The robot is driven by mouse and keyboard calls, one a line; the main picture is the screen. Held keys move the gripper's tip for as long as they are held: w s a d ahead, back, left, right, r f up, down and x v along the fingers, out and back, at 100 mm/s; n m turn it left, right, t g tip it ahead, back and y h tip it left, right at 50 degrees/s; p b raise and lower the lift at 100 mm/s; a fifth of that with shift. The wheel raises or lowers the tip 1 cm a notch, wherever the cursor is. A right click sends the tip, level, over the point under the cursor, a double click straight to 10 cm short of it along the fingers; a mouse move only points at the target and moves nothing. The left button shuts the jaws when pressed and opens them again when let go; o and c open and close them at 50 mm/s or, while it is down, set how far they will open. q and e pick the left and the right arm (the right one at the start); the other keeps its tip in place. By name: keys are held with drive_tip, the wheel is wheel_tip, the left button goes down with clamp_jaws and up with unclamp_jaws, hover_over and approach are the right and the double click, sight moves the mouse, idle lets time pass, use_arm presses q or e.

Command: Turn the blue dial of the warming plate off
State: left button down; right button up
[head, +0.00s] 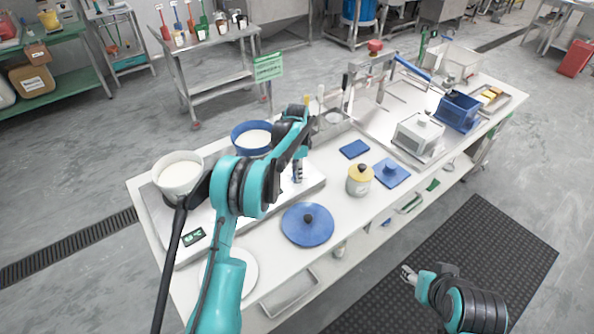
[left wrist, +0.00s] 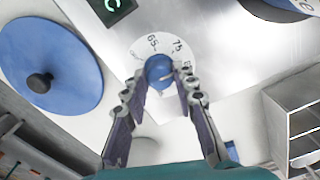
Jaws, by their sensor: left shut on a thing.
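The blue dial (left wrist: 158,69) sits on a white scale disc (left wrist: 141,47) marked with 65 and 75, on the front of the steel warming plate (left wrist: 215,65). My left gripper (left wrist: 162,80) has its fingertips on both sides of the dial and is shut on it. In the head view my left gripper (head: 298,178) points down at the right part of the warming plate (head: 313,184), and the dial is hidden there. A dark display (head: 193,237) with green characters is on the plate's front left. My right gripper (head: 408,274) is apart from the table at lower right; its opening is unclear.
A white pot (head: 178,173) and a blue pot (head: 252,138), both with white contents, stand on the plate. A round blue lid (head: 307,225) lies in front of it. A yellow-lidded jar (head: 360,180) and a blue square lid (head: 392,172) stand to the right.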

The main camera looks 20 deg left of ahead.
use_arm(q)
drive_tip(key=n+p, duration=0.1)
drive_tip(key=n, duration=0.5)
drive_tip(key=shift+n, duration=0.3)
drive_tip(key=n, duration=1.2)
drive_tip(key=shift+n+p, duration=0.35)
drive_tip(key=shift+n, duration=0.05)
drive_tip(key=n, duration=0.5)
drive_tip(key=shift+n, duration=0.3)
drive_tip(key=c, duration=1.2)
unclamp_jaws()
